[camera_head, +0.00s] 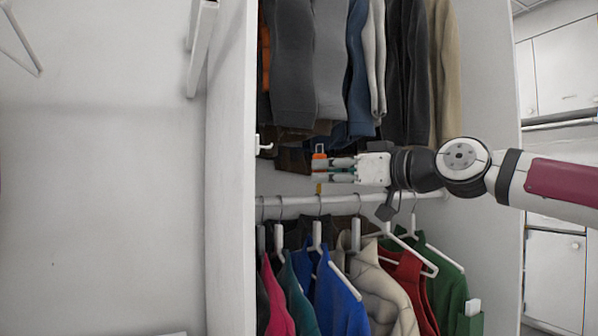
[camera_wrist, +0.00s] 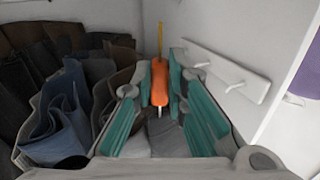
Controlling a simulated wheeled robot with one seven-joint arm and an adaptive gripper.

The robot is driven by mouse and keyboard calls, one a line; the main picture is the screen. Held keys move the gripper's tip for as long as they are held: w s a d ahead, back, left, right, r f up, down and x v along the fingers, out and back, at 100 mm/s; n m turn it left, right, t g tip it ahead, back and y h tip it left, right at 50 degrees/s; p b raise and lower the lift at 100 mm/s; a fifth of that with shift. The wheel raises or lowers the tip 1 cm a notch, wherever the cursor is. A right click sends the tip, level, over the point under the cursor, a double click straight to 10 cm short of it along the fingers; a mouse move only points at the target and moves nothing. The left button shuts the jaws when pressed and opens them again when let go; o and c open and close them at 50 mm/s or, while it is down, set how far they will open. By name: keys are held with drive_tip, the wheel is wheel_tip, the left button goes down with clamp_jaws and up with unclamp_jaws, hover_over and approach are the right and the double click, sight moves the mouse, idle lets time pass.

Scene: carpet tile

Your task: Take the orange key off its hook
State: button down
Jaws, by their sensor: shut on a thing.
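The orange key (camera_head: 319,160) is held between the fingertips of my gripper (camera_head: 325,172), inside the open wardrobe above the hanging rail. In the wrist view the orange key (camera_wrist: 160,84) stands lengthwise between the two teal-padded fingers of my gripper (camera_wrist: 160,95), with a thin yellow part pointing away. The white hook rack (camera_wrist: 225,75) with its pegs is to the right of the key in the wrist view, and the key looks clear of the pegs. In the head view a white hook (camera_head: 264,148) shows on the left wall, apart from the key.
Jackets (camera_head: 340,290) hang on hangers from the rail (camera_head: 290,200) just below my gripper. Dark trousers (camera_head: 293,65) hang above it. The wardrobe's left side panel (camera_head: 232,170) is close by. Some free room lies between the key and that panel.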

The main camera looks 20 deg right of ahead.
drive_tip(key=d+p, duration=0.3)
drive_tip(key=d, duration=1.6)
drive_tip(key=shift+d, duration=0.2)
drive_tip(key=shift+d+r+b, duration=0.1)
drive_tip(key=shift+r+b, duration=0.2)
drive_tip(key=shift+r, duration=0.2)
drive_tip(key=shift+d, duration=0.25)
drive_tip(key=shift+d+p, duration=2.15)
drive_tip(key=shift+d, duration=0.55)
